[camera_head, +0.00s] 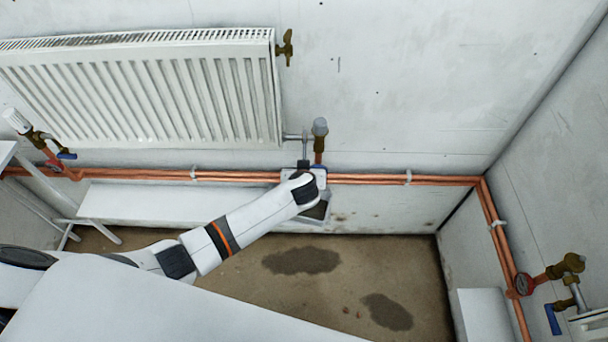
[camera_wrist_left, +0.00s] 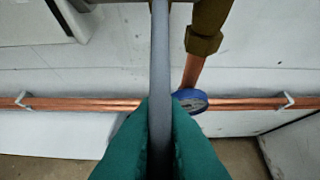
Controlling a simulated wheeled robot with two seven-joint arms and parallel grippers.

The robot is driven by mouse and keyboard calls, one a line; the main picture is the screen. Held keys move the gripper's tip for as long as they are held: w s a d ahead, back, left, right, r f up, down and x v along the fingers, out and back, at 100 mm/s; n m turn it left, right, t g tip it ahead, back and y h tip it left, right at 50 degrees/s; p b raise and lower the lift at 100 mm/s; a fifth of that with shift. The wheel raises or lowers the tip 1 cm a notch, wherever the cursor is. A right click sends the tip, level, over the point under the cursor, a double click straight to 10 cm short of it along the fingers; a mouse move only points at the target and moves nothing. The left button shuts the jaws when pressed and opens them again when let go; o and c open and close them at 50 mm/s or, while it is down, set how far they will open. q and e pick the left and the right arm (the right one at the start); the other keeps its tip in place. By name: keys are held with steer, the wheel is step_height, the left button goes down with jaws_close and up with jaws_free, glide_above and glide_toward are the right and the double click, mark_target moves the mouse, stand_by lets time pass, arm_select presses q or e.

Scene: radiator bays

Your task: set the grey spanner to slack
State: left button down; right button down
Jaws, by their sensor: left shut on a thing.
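The grey spanner (camera_wrist_left: 160,60) runs upright through the middle of the left wrist view. The green fingertips of my left gripper (camera_wrist_left: 161,115) are closed on its lower part, one on each side. Its upper end goes out at the top of that view, so the jaw end is hidden there. In the head view a thin grey upright piece (camera_head: 305,146), seemingly the spanner, stands at the radiator's lower right corner, just above my left wrist. My wrist hides the fingers there. My right gripper is in neither view.
A brass fitting (camera_wrist_left: 205,35) and a blue round handle (camera_wrist_left: 190,100) sit close right of the spanner. Copper pipes (camera_head: 385,179) run along the wall behind. The white radiator (camera_head: 140,95) hangs above left. A grey-capped valve (camera_head: 320,128) stands beside the spanner.

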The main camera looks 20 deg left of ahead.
arm_select(q)
steer(key=shift+f+t+b, duration=0.25)
steer(key=shift+t+b, duration=0.05)
steer(key=c, duration=1.5)
jaws_free()
steer(key=shift+r, duration=0.1)
steer(key=v, duration=1.2)
steer(key=shift+w, duration=0.1)
